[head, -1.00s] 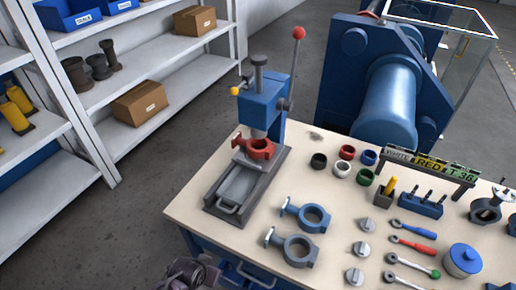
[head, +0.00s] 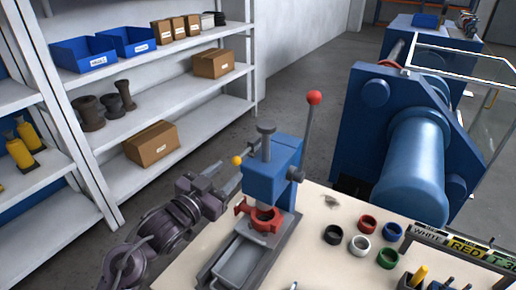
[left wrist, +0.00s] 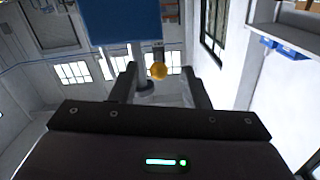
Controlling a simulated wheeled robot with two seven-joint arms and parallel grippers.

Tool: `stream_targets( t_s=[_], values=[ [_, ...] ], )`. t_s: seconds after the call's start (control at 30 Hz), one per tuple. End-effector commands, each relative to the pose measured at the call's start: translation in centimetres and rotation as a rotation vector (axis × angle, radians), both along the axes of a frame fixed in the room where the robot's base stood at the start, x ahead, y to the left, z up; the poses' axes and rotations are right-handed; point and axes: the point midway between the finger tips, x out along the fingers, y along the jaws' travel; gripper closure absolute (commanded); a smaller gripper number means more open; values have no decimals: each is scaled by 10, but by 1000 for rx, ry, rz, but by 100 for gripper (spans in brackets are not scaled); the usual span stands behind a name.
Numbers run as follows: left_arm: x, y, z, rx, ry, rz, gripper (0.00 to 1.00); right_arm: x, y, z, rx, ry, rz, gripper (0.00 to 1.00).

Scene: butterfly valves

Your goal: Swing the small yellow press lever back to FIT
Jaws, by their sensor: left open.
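The blue press (head: 272,172) stands at the table's left end, with a red valve body (head: 262,217) under its ram. The small yellow lever knob (head: 236,160) sticks out at the press's left side; it also shows in the left wrist view (left wrist: 158,71). A FIT marking cannot be read. My left gripper (head: 227,178) is open beside the press, just left of and below the knob. In the left wrist view the knob appears between the two fingertips, apparently beyond them; contact cannot be told. My right gripper is out of view.
A tall lever with a red ball (head: 314,97) rises at the press's right. Several coloured rings (head: 360,246) lie on the table (head: 310,262). Shelves (head: 150,100) stand at the left and a large blue machine (head: 410,150) behind right.

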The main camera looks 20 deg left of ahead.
Motion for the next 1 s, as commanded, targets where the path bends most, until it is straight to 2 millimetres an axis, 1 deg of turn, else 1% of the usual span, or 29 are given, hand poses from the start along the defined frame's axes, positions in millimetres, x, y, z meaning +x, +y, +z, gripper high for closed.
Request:
stream_targets(
  t_s=[0.03,0.07,0.17,0.27,0.43,0.53,0.6,0.8,0.93,1.0],
  values=[
    [1,0,6,2,-16,-6,58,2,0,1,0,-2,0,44],
    [2,-1,8,2,-21,-7,58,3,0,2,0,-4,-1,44],
    [13,-2,10,1,-23,-8,58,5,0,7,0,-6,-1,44],
    [29,-4,11,0,-22,-6,58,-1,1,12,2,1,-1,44],
    [56,-8,9,0,-20,-6,58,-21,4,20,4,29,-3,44],
    [67,-9,8,0,-20,-5,58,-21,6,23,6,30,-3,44],
    [72,-10,7,0,-20,-5,58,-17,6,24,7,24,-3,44],
    [76,-11,5,2,-18,-5,58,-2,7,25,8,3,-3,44],
    [76,-11,5,2,-18,-5,58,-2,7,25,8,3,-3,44],
    [76,-11,5,2,-18,-5,67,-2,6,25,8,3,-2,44]
  ],
)
